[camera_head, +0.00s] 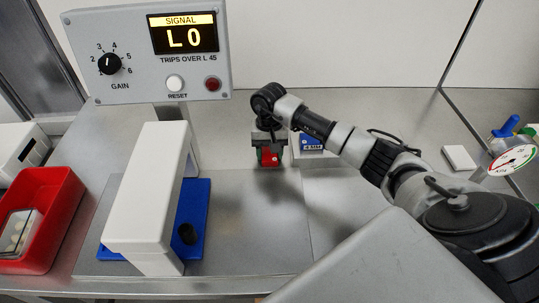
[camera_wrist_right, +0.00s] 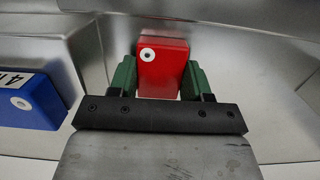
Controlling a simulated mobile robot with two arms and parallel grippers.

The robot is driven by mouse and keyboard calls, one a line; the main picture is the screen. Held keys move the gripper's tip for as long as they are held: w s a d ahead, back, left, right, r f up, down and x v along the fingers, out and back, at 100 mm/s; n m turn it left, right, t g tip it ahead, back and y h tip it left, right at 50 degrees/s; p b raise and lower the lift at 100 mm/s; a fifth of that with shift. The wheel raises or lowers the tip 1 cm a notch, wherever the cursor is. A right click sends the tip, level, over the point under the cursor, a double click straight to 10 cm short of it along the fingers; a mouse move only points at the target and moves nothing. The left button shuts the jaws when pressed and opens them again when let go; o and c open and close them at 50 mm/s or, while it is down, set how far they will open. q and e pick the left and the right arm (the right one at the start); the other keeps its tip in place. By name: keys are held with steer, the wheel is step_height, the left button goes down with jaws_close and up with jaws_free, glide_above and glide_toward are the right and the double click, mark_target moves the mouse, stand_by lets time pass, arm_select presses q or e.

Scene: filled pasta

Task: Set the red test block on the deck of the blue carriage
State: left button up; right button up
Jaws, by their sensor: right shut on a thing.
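The red test block (camera_head: 270,158) is held between the green fingers of my right gripper (camera_head: 268,148), above the steel bench. In the right wrist view the red block (camera_wrist_right: 163,68) sits between both fingers, with a white ring mark on its face. The blue carriage (camera_head: 198,212) is a flat blue plate with a black knob (camera_head: 188,234), to the left of and nearer than the gripper. A white tunnel-like cover (camera_head: 146,190) stands over the carriage and hides much of its deck. My left gripper is not in view.
A blue block marked 4 MM (camera_head: 311,143) lies just right of my right gripper. A signal box (camera_head: 140,88) reads L 0, on a post behind the cover. A red bin (camera_head: 62,220) is at left. A white block (camera_head: 459,157) and dial (camera_head: 512,160) are at right.

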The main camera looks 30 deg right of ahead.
mark_target(273, 155)
steer(key=shift+c, duration=0.4)
steer(key=shift+r, duration=0.45)
steer(key=r, duration=0.1)
steer(key=r+b, duration=0.1)
steer(key=s+r, duration=0.1)
steer(key=shift+d+r+b, duration=0.3)
steer(key=shift+d, duration=0.05)
steer(key=s+d+r+b, duration=0.2)
steer(key=s+d+r, duration=0.4)
steer(key=s, duration=0.4)
steer(key=a+f+n, duration=0.1)
steer(key=a, duration=0.2)
steer(key=a+f+n, duration=0.1)
steer(key=a, duration=0.3)
steer(key=a+f+n, duration=0.1)
steer(key=a, duration=0.2)
steer(key=shift+s+a, duration=0.25)
steer(key=shift+a, duration=0.05)
steer(key=s+a+n, duration=0.1)
steer(key=a, duration=0.2)
steer(key=s+a+f+n, duration=0.1)
steer(key=a, duration=0.2)
steer(key=s+a+f+n, duration=0.1)
steer(key=a, duration=0.2)
steer(key=shift+s+a+f+h, duration=0.2)
steer(key=shift+a+f+h, duration=0.05)
steer(key=shift+h, duration=0.15)
